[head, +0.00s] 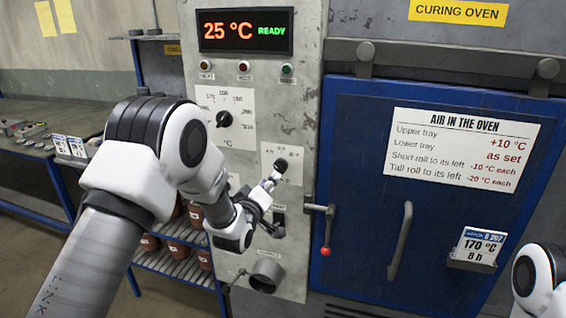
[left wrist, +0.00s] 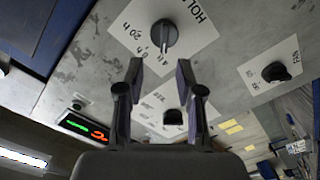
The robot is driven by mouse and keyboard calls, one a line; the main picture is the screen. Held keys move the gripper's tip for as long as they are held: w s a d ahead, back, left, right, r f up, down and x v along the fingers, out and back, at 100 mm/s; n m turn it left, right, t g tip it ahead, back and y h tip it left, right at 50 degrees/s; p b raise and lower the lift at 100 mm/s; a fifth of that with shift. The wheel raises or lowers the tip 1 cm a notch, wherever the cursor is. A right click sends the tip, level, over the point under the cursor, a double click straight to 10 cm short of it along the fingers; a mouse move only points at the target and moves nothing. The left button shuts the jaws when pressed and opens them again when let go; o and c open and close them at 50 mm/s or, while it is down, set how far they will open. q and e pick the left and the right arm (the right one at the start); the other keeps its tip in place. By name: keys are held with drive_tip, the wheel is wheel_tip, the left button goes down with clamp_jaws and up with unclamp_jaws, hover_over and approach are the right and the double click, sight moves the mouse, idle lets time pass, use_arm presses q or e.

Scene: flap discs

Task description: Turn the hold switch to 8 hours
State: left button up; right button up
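The hold switch is a round black knob (head: 281,165) on a white label plate on the grey control panel. In the left wrist view the knob (left wrist: 164,36) is seen close up, with its plate upside down. Parts of "HOLD", "20 h" and other hour marks show. A light pointer mark on the knob faces down in that view; its exact setting is hard to tell. My left gripper (head: 268,186) is in front of the panel, just below the knob. In the left wrist view its fingers (left wrist: 159,72) are apart and empty, short of the knob. My right gripper is out of view.
A temperature dial (head: 224,119) sits above left, below a display (head: 245,31) reading 25 °C READY. A fan knob (left wrist: 275,72) is nearby. A red-tipped lever (head: 326,232) and the blue oven door (head: 365,150) are right. A card (head: 478,248) reads 170 °C, 8 h.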

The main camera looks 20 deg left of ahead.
sight(279, 170)
use_arm(q)
drive_tip(key=w+p, duration=0.1)
drive_tip(key=w, duration=0.3)
drive_tip(key=w+p, duration=0.1)
drive_tip(key=w, duration=0.2)
drive_tip(key=shift+d+f+p, duration=0.25)
drive_tip(key=shift+d+p, duration=0.05)
drive_tip(key=shift+p, duration=0.05)
drive_tip(key=shift+w+d, duration=0.2)
drive_tip(key=shift+a+f, duration=0.15)
drive_tip(key=shift+a, duration=0.4)
drive_tip(key=shift+w, duration=0.1)
drive_tip(key=c, duration=0.5)
drive_tip(key=shift+d, duration=0.2)
clamp_jaws()
